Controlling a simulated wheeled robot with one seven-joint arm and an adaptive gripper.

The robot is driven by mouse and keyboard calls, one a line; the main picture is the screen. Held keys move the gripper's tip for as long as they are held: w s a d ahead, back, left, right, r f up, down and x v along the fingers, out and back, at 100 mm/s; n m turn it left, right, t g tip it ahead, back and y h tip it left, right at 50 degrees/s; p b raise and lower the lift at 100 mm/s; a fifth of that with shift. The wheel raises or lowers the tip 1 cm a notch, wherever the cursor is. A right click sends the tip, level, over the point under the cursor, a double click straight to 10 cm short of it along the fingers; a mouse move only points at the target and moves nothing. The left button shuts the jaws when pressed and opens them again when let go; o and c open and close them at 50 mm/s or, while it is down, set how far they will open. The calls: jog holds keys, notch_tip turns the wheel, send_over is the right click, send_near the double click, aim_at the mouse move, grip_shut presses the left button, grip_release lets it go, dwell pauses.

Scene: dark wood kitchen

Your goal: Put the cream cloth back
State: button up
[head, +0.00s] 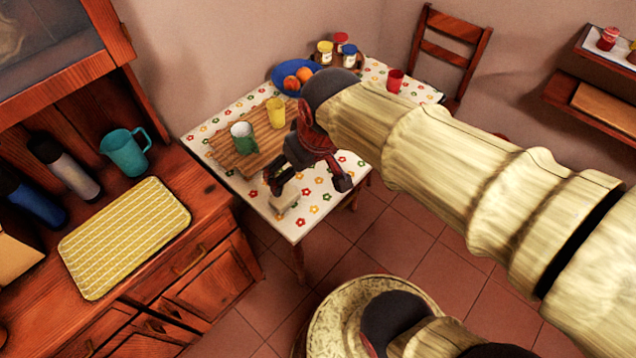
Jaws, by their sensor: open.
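A small cream piece, which looks like the folded cream cloth (287,201), lies near the front edge of the table (300,226). The table has a white flowered covering. My gripper (308,184) is over this front part of the table, pointing down, with its fingers spread and nothing seen between them. One finger is just above and left of the cloth, and the other is off to its right. The finger partly overlaps the cloth in the picture, so I cannot tell whether they touch.
A wooden board (228,158) holds a green mug (243,138) and a yellow cup (276,113). Behind are a blue fruit plate (284,70), several jars and a red cup (395,81).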

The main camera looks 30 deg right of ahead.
jog(key=s+r+m+t, duration=0.1)
jog(key=s+r, duration=0.2)
jog(key=s, duration=0.4)
jog(key=shift+s, duration=0.1)
dwell(0.9)
